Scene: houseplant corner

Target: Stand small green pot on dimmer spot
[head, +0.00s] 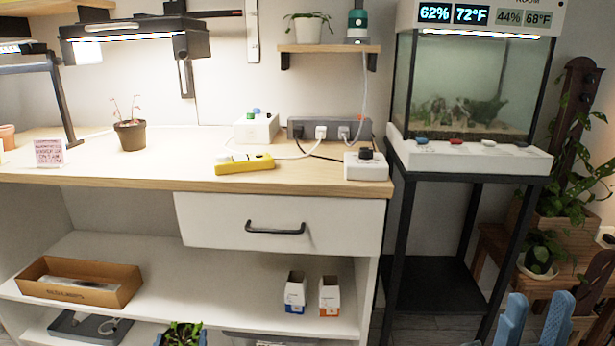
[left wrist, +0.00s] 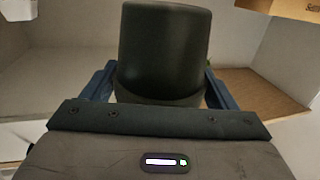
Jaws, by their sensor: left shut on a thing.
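In the left wrist view a small dark green pot (left wrist: 165,50) sits between the two blue fingers of my left gripper (left wrist: 160,85), which is shut on it. In the head view my left gripper (head: 180,338) is low at the bottom edge, in front of the lower shelves. A leafy green plant (head: 184,333) shows between its fingers; the pot below is cut off there. My right gripper (head: 537,318) is at the lower right, fingers apart and empty. No marked dimmer spot can be made out. The wooden tabletop (head: 200,178) lies under a lit lamp (head: 130,36) and a second lamp (head: 30,65).
On the tabletop are a brown potted seedling (head: 130,134), a pink card (head: 48,152), a yellow device (head: 244,164), a white dial box (head: 366,166) and a power strip (head: 330,129) with cables. A drawer (head: 280,222) is shut. A fish tank (head: 470,85) stands at right.

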